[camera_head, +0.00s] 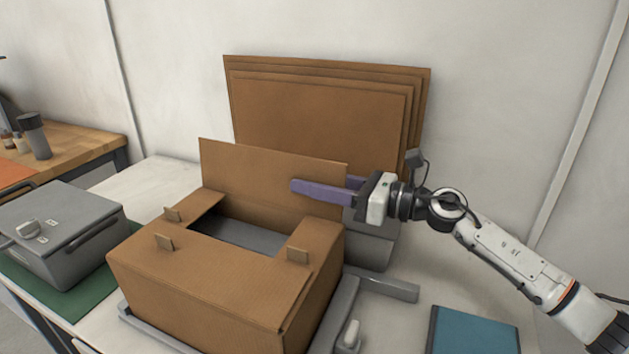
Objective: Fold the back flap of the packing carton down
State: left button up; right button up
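The brown packing carton (195,290) stands on the table. Its back flap (255,178) stands up from the rear edge, leaning slightly back. The front and side flaps lie folded inward, leaving an opening in the middle with a dark grey surface inside. My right gripper (325,188) reaches in from the right at the back flap's right end. One purple finger lies in front of the flap; the other passes behind it, mostly hidden. The fingers look apart, with the flap between them; contact is unclear. My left gripper is out of view.
Flat cardboard sheets (320,110) lean on the wall behind. A grey object (372,245) stands right of the carton, partly hidden. A grey case (62,235) sits on a green mat (85,300) at left. A teal item (472,332) lies front right. Small tabs (297,255) stick up from the carton.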

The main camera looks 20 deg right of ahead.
grip_shut()
